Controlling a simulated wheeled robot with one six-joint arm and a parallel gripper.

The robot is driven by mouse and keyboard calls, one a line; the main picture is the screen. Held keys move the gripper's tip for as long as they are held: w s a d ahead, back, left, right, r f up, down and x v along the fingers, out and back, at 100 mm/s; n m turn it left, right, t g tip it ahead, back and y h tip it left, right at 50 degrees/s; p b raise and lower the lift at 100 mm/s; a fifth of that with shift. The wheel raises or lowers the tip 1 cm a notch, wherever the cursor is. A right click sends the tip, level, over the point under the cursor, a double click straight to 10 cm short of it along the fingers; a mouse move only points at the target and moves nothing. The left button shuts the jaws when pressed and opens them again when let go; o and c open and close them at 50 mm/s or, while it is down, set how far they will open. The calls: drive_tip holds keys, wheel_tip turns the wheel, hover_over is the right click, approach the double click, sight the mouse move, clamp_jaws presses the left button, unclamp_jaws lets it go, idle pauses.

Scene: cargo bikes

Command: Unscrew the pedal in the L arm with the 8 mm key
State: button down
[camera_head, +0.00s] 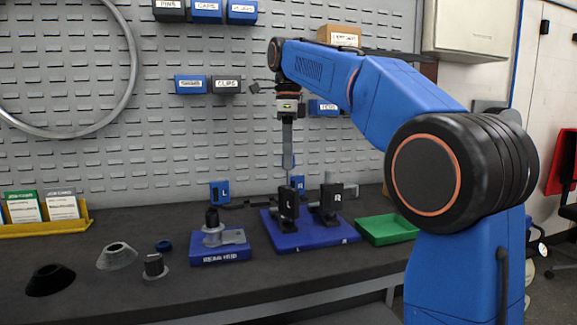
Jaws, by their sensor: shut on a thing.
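My gripper (287,147) hangs pointing down over the middle of the bench. The size of the key cannot be read. The black L arm (288,203) stands upright on a blue base (310,239), below the key. The key's tip is near the top of the L arm; I cannot tell if they touch. The black R arm (331,199) stands to its right. The pedal in the L arm cannot be made out clearly.
A green tray (388,230) lies right of the base. A blue block with a grey fixture (221,256) stands left. Small blue L holder (220,192) and R holder (298,183) stand behind. Loose cones (50,280) lie at the front left. A yellow card rack (45,229) is far left.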

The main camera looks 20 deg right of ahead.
drive_tip(key=n, duration=0.5)
drive_tip(key=shift+n, duration=0.3)
drive_tip(key=n, duration=0.9)
drive_tip(key=shift+n, duration=0.3)
drive_tip(key=n, duration=0.4)
drive_tip(key=shift+f, duration=0.4)
idle(0.9)
drive_tip(key=c, duration=2.4)
unclamp_jaws()
clamp_jaws()
